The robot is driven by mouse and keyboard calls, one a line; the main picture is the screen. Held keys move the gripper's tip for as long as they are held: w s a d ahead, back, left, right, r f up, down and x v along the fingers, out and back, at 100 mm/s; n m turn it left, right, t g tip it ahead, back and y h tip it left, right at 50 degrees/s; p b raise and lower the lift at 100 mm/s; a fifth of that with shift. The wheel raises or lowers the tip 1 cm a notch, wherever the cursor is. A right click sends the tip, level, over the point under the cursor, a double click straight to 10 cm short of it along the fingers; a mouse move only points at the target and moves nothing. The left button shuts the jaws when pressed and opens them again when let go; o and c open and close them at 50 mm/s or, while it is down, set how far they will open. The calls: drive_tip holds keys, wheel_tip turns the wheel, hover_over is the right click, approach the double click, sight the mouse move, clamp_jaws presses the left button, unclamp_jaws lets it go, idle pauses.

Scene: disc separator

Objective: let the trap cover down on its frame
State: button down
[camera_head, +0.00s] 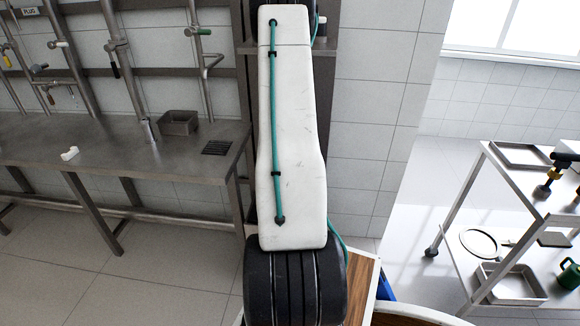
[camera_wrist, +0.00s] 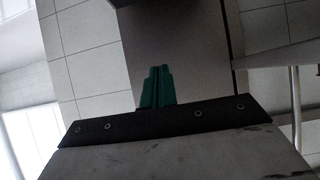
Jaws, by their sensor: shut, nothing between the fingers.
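My gripper (camera_wrist: 157,70) shows in the wrist view as two green fingers pressed together, empty. They point toward a plain grey-brown surface (camera_wrist: 185,50), with no trap cover visible between or beside them. In the head view my white arm link fills the middle and my gripper is not in view. I cannot pick out the trap cover or its frame for certain. A dark slotted grate (camera_head: 217,148) lies flat at the right end of the steel bench, which may or may not be it.
The steel bench (camera_head: 60,147) at left carries a small steel bin (camera_head: 178,122) and a white piece (camera_head: 69,153), with pipes and hoses above. A trolley (camera_head: 468,204) at right holds a tray (camera_head: 513,284) and a green jug (camera_head: 569,275). Tiled floor is clear at lower left.

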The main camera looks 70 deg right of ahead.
drive_tip(key=s+a+f, duration=0.2)
drive_tip(key=a+f, duration=0.1)
drive_tip(key=a, duration=0.6)
drive_tip(key=shift+s+f, duration=0.15)
drive_tip(key=shift+s, duration=0.15)
